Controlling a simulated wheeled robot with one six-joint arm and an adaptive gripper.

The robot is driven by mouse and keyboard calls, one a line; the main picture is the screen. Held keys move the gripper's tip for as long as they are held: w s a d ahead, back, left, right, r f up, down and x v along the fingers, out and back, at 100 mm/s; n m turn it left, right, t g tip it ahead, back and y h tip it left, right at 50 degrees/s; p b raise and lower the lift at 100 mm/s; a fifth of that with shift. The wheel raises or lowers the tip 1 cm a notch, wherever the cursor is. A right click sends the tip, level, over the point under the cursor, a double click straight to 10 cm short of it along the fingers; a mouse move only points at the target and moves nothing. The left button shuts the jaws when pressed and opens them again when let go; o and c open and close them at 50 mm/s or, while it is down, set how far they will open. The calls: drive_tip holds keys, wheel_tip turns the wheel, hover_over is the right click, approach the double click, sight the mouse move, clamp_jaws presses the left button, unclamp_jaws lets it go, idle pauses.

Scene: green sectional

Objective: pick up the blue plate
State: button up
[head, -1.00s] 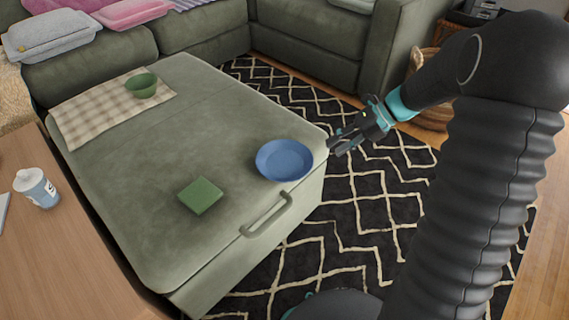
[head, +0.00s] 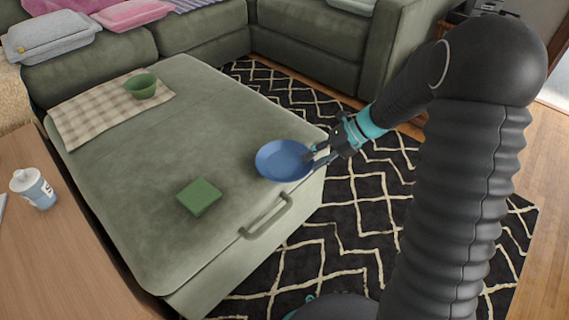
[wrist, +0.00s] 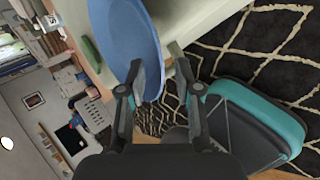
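The blue plate (head: 283,161) lies on the green ottoman (head: 215,110), near its front right corner. My gripper (head: 314,159) is at the plate's right rim, with one finger over the plate and the other by its outer side. In the wrist view the blue plate (wrist: 128,38) shows tilted, with its rim between the two fingers of my gripper (wrist: 161,62). The fingers are apart, and a gap shows between the right finger and the plate. Whether the left finger touches the plate is unclear.
A green square block (head: 199,197) lies left of the plate. A handle (head: 266,216) projects from the ottoman's front. A cup (head: 34,187) stands on the wooden table (head: 50,260).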

clamp_jaws()
drive_tip(key=shift+r, duration=0.1)
